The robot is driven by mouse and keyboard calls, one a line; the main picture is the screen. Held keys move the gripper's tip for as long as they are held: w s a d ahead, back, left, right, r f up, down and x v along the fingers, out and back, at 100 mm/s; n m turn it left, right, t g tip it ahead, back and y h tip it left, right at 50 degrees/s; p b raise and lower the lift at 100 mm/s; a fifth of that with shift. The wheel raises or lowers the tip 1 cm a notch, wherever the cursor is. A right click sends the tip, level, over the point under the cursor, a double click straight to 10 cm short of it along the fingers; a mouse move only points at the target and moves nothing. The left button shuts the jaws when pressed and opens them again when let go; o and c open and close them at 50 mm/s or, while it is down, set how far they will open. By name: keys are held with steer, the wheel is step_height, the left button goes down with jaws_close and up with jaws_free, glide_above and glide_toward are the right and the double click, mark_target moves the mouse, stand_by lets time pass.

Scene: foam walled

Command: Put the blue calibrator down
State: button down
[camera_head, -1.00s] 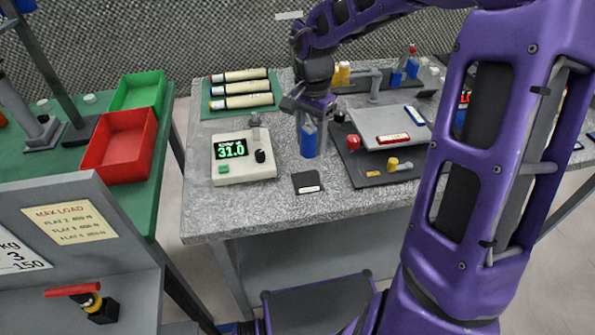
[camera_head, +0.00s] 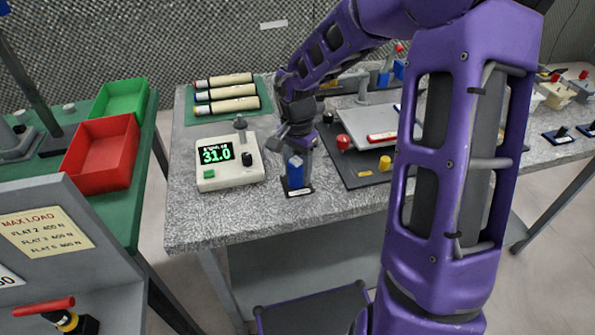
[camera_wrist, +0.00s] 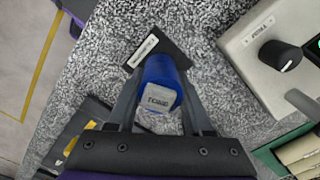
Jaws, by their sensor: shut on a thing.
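The blue calibrator (camera_head: 295,172) is a small upright blue cylinder near the front edge of the grey speckled table (camera_head: 230,215). My gripper (camera_head: 296,160) is shut on it from above. In the wrist view the calibrator (camera_wrist: 160,84) sits between my two fingers (camera_wrist: 158,105), with a pale lettered label on its top. A small black pad (camera_head: 298,192) with a white label lies at its foot, and the pad also shows in the wrist view (camera_wrist: 174,48). The calibrator's base appears at or over the pad. I cannot tell whether it touches.
A white meter (camera_head: 228,176) reading 31.0 stands close on the left. A dark plate (camera_head: 368,178) with a red knob (camera_head: 343,142) and a yellow knob (camera_head: 385,162) is close on the right. A green mat (camera_head: 262,103) with several tubes lies behind.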

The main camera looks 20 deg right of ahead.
steer(key=shift+c, duration=1.6)
jaws_free()
steer(key=shift+f, duration=0.1)
step_height(320, 180, up, 12)
steer(key=p, duration=0.4)
steer(key=shift+d, duration=0.1)
